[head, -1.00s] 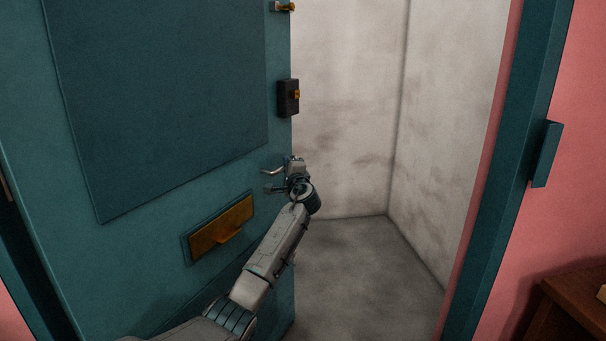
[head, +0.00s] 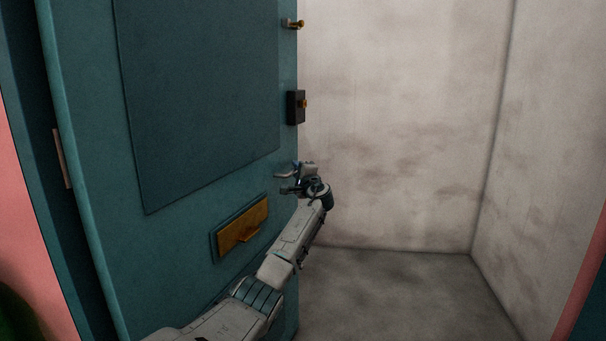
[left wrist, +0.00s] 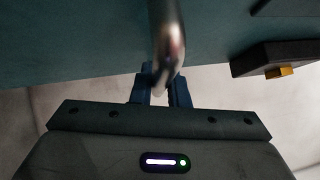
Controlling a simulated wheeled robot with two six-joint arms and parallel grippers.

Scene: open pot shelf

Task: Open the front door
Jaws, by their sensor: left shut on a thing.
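The teal front door (head: 170,240) stands open, swung inward on its left-hand hinge side. Its metal lever handle (head: 287,173) is near the free edge. In the left wrist view the handle (left wrist: 167,35) runs down to the fingers. My left gripper (head: 290,182) is at the handle and shut on it; in the left wrist view the fingertips (left wrist: 161,82) meet at the handle's end. The exact grip is partly hidden. My right gripper is not in view.
A dark lock box (head: 296,107) and a brass latch (head: 294,23) sit on the door's edge above the handle. A brass mail slot (head: 243,225) is below. Beyond the doorway are bare pale walls (head: 400,130) and clear grey floor (head: 400,290).

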